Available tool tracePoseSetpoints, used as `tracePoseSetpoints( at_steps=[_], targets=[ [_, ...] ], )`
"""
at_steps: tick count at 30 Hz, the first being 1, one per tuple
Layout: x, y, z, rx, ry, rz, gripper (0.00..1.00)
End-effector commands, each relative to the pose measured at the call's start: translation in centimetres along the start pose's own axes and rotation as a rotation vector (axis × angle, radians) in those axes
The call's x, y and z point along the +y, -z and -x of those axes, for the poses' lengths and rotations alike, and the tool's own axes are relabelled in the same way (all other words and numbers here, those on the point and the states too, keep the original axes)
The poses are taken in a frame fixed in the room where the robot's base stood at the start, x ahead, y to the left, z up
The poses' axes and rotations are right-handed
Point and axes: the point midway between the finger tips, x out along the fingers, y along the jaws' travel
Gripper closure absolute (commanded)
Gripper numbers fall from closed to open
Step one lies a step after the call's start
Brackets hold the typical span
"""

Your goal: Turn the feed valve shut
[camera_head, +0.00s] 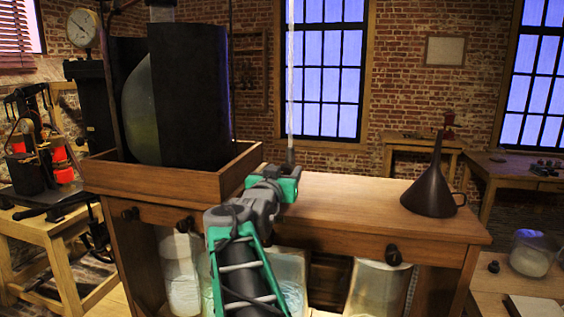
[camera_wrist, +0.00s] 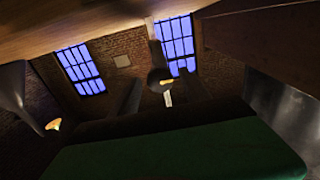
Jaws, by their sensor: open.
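What looks like the feed valve is a dark fitting (camera_head: 290,156) at the foot of a pale upright tube, above the table in the head view. In the wrist view, which looks upside down, a dark rounded valve body (camera_wrist: 156,76) on a stem has a small brass-coloured part. My gripper (camera_head: 286,172) is at the fitting, low over the table, its fingertips mostly hidden by its green and grey body. The wrist view shows two dark fingers, my gripper (camera_wrist: 162,97), spread apart with the valve between or just beyond them. Contact cannot be told.
A wooden tray (camera_head: 175,180) with a big glass jar (camera_head: 142,110) and dark casing (camera_head: 190,95) stands left of my gripper. A black funnel (camera_head: 434,190) stands to the right on the wooden table (camera_head: 350,205). Tabletop between is clear. Glass jars stand below.

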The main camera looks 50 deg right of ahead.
Motion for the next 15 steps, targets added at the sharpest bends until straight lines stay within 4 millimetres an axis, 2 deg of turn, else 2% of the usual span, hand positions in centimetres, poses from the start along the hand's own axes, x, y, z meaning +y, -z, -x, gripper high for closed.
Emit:
tracePoseSetpoints(
  at_steps=[4, 11, 15],
  targets=[
    [-0.1, 0.2, -1.6, 0.000, 0.002, -0.001, 0.46],
    [-0.3, 0.0, -1.8, 0.000, 0.005, -0.001, 0.46],
    [-0.3, 0.0, -1.7, 0.000, 0.006, -0.001, 0.55]
  ],
)
